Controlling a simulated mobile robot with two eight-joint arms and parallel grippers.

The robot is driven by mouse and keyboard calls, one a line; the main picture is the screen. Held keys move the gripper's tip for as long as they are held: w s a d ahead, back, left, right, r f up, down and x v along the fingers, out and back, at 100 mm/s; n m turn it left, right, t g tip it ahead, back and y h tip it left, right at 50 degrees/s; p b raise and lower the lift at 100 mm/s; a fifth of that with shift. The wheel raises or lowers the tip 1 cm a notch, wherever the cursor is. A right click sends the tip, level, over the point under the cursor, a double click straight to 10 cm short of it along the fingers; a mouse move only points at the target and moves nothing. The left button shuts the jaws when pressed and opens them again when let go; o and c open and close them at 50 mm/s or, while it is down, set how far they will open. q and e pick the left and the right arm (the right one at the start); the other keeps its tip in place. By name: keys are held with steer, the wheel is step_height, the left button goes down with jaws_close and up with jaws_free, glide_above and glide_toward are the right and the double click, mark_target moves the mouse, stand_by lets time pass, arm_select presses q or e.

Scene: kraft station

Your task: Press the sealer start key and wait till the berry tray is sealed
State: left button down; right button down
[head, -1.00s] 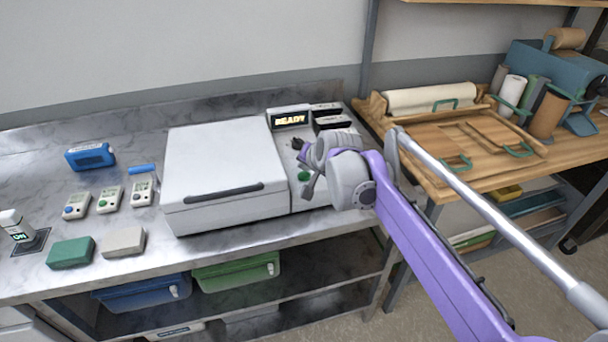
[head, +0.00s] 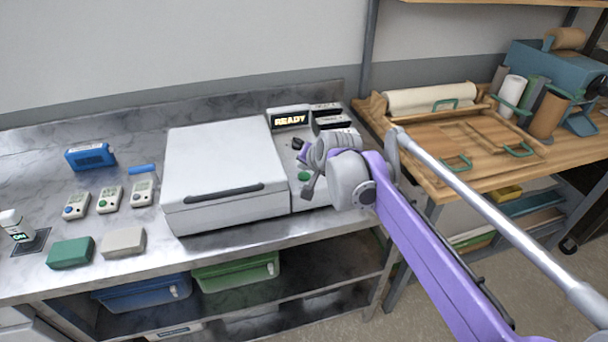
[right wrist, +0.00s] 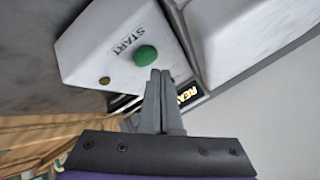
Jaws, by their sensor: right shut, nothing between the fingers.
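The sealer (head: 222,160) is a white box with its lid down and a dark handle bar along the front. Its display (head: 290,119) reads READY. The green start key (head: 304,176) is on the panel right of the lid; in the right wrist view the key (right wrist: 146,54) sits beside the word START. My right gripper (right wrist: 160,73) is shut and empty, its tips close to the key's edge in that view; I cannot tell whether they touch it. In the head view my right wrist partly covers the panel. No berry tray is visible; the closed lid hides the inside. My left gripper is not in view.
A wooden bench (head: 500,172) with rolls stands right. Bins sit below the steel counter (head: 215,246).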

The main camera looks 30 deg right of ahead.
mark_target(305, 178)
steer(key=shift+f, duration=0.1)
steer(key=shift+f, duration=0.35)
steer(key=shift+f+b, duration=0.3)
steer(key=shift+f, duration=0.15)
stand_by(0.8)
steer(key=shift+r, duration=0.2)
steer(key=shift+r+p, duration=0.7)
steer(key=shift+p, duration=0.05)
steer(key=shift+r, duration=0.1)
step_height(305, 178, up, 5)
steer(key=p, duration=0.4)
steer(key=shift+f, duration=0.2)
stand_by(0.6)
